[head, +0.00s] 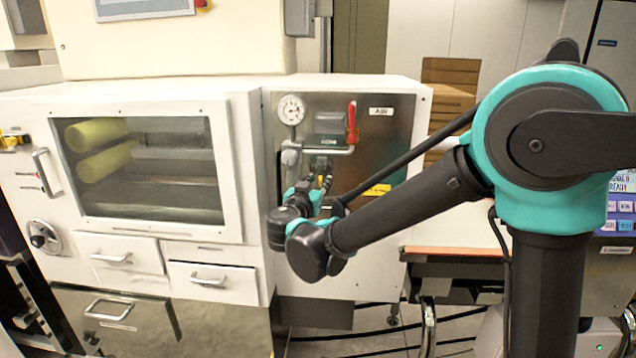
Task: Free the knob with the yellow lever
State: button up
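The fingers are small and dark here and overlap the yellow piece. I cannot tell whether they touch it or are open or shut. The knob itself is not clearly visible; my gripper and wrist hide part of that area.
Above are a pressure gauge (291,109), a red-handled lever (352,121) and a pipe. Left are a windowed door (231,170), drawers (118,256) and a handwheel (43,236). A cardboard box (450,105) stands behind.

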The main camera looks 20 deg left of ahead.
aim_at(332, 166)
grip_shut()
jog(key=shift+d+n, duration=0.1)
jog(key=shift+n, duration=0.2)
jog(key=shift+d+n, duration=0.3)
jog(key=shift+n, duration=0.7)
jog(key=n, duration=0.2)
jog(key=d+n+t, duration=0.1)
jog(key=shift+w+r+n+y, duration=0.1)
jog(key=shift+w+n+y, duration=0.1)
jog(key=shift+n+y, duration=0.2)
jog(key=n, duration=0.2)
jog(key=n+y, duration=0.1)
jog(key=n, duration=0.1)
jog(key=d+r+n, duration=0.1)
jog(key=n, duration=0.1)
jog(key=shift+w+d+t, duration=0.1)
jog(key=shift+t, duration=0.3)
jog(key=shift+n, duration=0.5)
grip_release()
